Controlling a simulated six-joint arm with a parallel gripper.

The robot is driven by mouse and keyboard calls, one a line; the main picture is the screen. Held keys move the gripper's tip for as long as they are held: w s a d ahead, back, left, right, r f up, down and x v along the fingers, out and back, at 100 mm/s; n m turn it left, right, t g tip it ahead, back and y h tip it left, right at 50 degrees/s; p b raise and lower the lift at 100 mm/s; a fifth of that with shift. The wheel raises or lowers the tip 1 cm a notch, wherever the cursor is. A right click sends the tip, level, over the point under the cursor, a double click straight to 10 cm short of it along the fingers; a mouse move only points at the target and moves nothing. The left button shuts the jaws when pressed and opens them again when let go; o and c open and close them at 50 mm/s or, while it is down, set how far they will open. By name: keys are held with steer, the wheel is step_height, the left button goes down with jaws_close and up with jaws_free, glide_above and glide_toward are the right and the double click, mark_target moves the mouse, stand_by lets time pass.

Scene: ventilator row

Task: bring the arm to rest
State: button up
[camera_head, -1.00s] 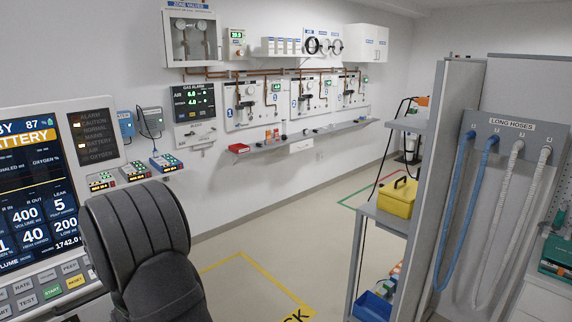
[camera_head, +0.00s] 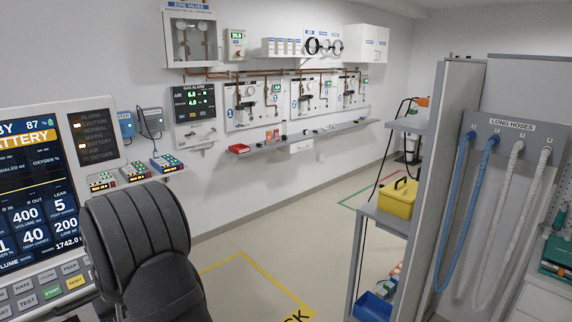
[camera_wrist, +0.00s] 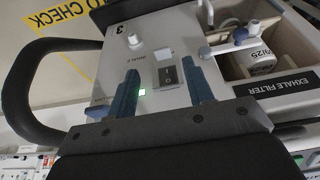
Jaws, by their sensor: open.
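My gripper (camera_wrist: 163,66) shows in the wrist view with its two blue fingers apart. Nothing is held between them. I cannot tell whether the fingers touch the panel. In the head view my dark grey arm stands at the lower left, in front of part of the ventilator screen (camera_head: 32,185); my gripper is out of sight there.
The wrist view shows a black curved handle (camera_wrist: 22,75) and a bin labelled exhale filter (camera_wrist: 265,88) beside the panel. In the head view, a shelf rack with a yellow case (camera_head: 398,198) and a long-hose panel (camera_head: 515,124) stand right. The middle floor is open.

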steer(key=shift+w+a+r+g+h, duration=0.15)
steer(key=shift+a+r+g+h, duration=0.05)
steer(key=shift+r+g+h, duration=0.25)
steer(key=shift+w+a+r+g+h, duration=0.2)
steer(key=shift+r+g+h, duration=0.1)
steer(key=shift+g+h, duration=0.2)
